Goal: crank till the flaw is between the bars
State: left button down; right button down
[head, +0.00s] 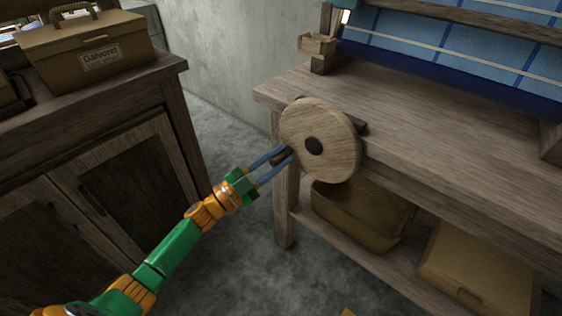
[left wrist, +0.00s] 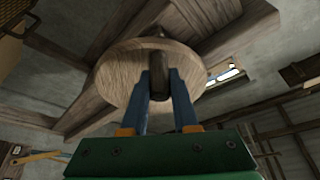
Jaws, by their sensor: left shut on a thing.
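The crank is a round wooden wheel (head: 335,150) with a dark hub, at the left end of the loom's bench. My left gripper (head: 280,156) is shut on the dark crank handle (head: 283,157), at the left side of the wheel. In the left wrist view the wheel (left wrist: 125,75) fills the middle, and the handle (left wrist: 159,75) stands between the blue fingers. I cannot make out a flaw in the visible cloth. My right gripper is not in view.
A wooden cabinet (head: 150,90) with a tan case (head: 90,45) stands at the left. A brown bin (head: 362,215) and a tan box (head: 475,275) sit on the shelf under the bench. Open floor (head: 235,130) lies between cabinet and loom.

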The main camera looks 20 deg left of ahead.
pick_arm(q)
jog(key=shift+a+r+m, duration=0.15)
jog(key=shift+r+m, duration=0.15)
jog(key=shift+m, duration=0.2)
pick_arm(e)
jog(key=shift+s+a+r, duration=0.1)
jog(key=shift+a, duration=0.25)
pick_arm(q)
jog(key=shift+g, duration=0.3)
jog(key=c, duration=0.7)
grip_release()
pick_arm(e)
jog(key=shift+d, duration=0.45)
pick_arm(q)
jog(key=v, duration=0.7)
jog(key=shift+a+f, duration=0.1)
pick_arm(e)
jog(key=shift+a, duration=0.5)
